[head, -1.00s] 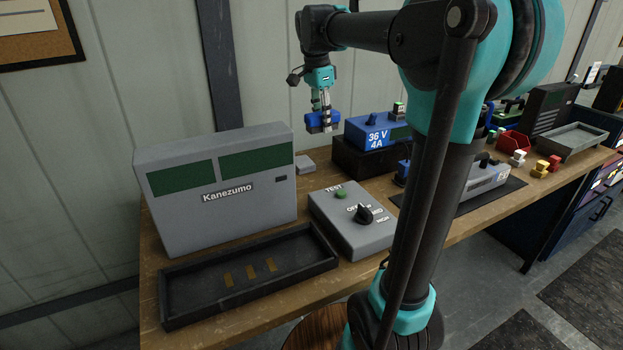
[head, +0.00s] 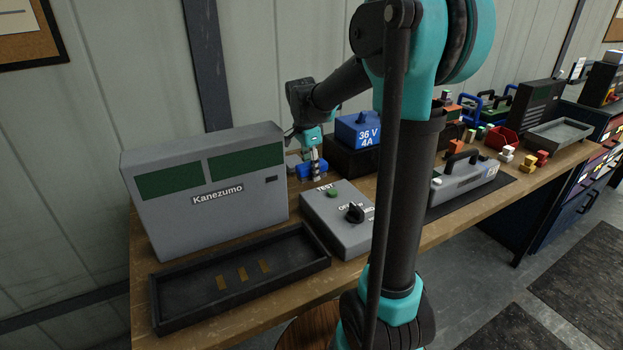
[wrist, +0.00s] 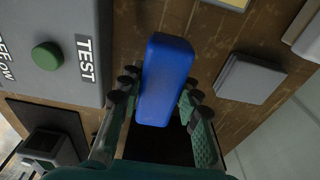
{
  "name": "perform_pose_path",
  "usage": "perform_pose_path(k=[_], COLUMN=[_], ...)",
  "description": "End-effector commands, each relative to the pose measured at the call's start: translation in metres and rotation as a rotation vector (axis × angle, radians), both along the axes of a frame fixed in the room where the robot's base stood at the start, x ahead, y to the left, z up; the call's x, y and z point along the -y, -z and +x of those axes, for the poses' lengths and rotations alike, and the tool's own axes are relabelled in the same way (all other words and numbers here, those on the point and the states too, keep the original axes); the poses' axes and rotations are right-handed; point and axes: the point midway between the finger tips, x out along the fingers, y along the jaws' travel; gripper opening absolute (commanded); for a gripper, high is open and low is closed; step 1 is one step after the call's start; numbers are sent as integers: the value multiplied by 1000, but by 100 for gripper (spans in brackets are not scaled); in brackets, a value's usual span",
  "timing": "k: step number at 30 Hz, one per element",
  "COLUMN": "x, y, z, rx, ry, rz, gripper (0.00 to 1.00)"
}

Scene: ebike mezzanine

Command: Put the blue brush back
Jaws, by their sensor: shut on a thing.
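The blue brush (wrist: 168,60) fills the middle of the wrist view as a blue block between my fingers. My gripper (wrist: 160,88) is shut on it. In the head view my gripper (head: 315,166) points down and holds the brush (head: 304,170) low over the bench, behind the grey TEST box (head: 337,220) and left of the black box under the blue 36 V unit (head: 357,130). I cannot tell whether the brush touches the bench. Its underside is hidden.
A grey pad (wrist: 252,78) lies right of the brush in the wrist view. The Kanezumo unit (head: 205,215) stands left of my gripper, with a black tray (head: 165,300) in front. A grey case (head: 466,182) and several coloured items stand farther right. Some bare wood (wrist: 225,45) shows beside the brush.

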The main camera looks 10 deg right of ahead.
Motion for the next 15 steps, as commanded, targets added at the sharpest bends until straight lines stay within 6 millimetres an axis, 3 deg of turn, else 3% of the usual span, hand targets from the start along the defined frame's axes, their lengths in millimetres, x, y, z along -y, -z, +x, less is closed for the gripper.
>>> perform_pose_path(k=[6,15], x=[0,0], y=[29,33], z=[0,0], rx=[0,0], ry=[0,0], rz=[0,0], gripper=[0,0])
